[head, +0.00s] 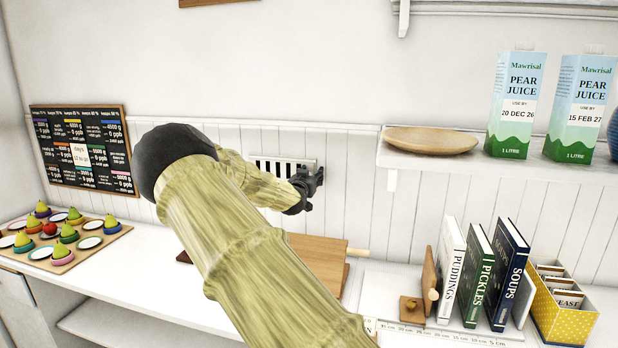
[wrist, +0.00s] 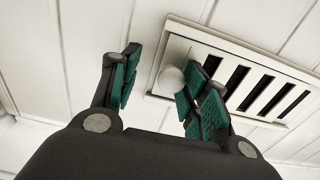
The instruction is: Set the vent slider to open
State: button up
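The vent (head: 265,166) is a white framed grille with dark slots, set in the panelled wall. In the wrist view the vent frame (wrist: 190,33) runs slantwise at the upper right, with several dark slots showing. A round pale slider knob (wrist: 170,79) sits at the frame's left end. My gripper (head: 312,178) is at the vent's right end in the head view. In the wrist view my gripper (wrist: 160,85) is open, with the knob between its fingers and closer to the right finger. I cannot tell whether that finger touches it. The knob is hidden in the head view.
A shelf (head: 440,163) with a wooden bowl (head: 431,140) and juice cartons (head: 511,105) juts out right of my gripper. Books (head: 478,275) and a wooden board (head: 318,250) stand on the counter below. A chalkboard (head: 83,150) hangs left.

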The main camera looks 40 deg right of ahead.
jog(key=v, duration=1.2)
jog(key=shift+a, duration=0.2)
jog(key=shift+w+f, duration=0.1)
jog(key=shift+w, duration=0.05)
